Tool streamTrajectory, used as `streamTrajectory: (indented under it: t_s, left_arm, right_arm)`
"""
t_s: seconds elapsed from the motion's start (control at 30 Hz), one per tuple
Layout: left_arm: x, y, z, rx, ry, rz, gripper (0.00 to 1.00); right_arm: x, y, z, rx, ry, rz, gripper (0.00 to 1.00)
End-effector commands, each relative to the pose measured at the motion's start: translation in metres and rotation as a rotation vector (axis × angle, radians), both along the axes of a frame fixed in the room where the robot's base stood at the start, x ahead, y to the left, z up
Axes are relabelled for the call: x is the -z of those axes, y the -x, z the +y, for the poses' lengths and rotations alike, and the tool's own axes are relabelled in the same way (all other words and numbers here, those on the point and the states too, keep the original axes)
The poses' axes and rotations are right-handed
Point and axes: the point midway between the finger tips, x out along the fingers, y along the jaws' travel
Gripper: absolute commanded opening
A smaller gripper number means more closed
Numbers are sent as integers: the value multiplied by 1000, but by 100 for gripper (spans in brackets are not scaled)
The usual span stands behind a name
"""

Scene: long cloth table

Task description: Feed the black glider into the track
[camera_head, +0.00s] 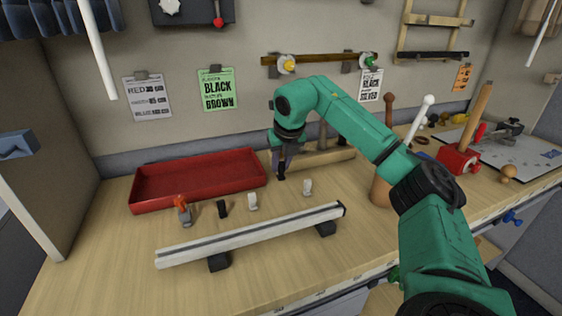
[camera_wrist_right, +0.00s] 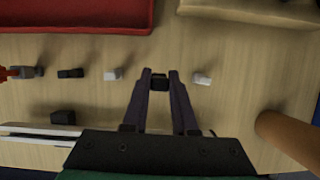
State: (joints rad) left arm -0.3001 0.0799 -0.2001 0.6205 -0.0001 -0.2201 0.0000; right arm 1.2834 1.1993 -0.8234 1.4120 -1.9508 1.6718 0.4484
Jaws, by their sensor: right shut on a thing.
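The track (camera_head: 245,236) is a long pale rail with a dark slot along its top, raised on black feet; one end also shows in the right wrist view (camera_wrist_right: 40,131). My right gripper (camera_head: 281,172) is behind the track, pointing down, and shut on a small black glider (camera_wrist_right: 159,83). The glider sits between the fingertips (camera_wrist_right: 159,74), at or close above the table; I cannot tell which. Another small black glider (camera_head: 222,209) stands apart to the left, also in the wrist view (camera_wrist_right: 70,73). My left gripper is not in view.
White gliders (camera_head: 252,202) (camera_head: 307,188) stand on either side of my right gripper. A grey piece with an orange-red top (camera_head: 183,212) stands at left. A red tray (camera_head: 195,182) lies behind. A wooden handle (camera_head: 380,190) stands right. Table in front of the track is clear.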

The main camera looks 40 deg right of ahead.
Motion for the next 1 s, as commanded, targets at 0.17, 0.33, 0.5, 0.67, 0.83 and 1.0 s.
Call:
streamTrajectory:
  t_s: [0.17, 0.33, 0.5, 0.67, 0.83, 1.0]
  left_arm:
    - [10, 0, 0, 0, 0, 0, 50]
    - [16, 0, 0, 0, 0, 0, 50]
    - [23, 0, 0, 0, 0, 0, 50]
    - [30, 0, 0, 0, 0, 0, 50]
    - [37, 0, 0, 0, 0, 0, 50]
    - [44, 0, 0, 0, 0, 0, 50]
  right_arm:
    - [14, 0, 0, 0, 0, 0, 0]
    - [24, 0, 0, 0, 0, 0, 0]
    - [35, 0, 0, -1, 0, 1, 0]
    - [45, 0, 0, -1, 0, 0, 0]
    - [55, 0, 0, -1, 0, 0, 0]
    - [66, 0, 0, 0, 0, 1, 0]
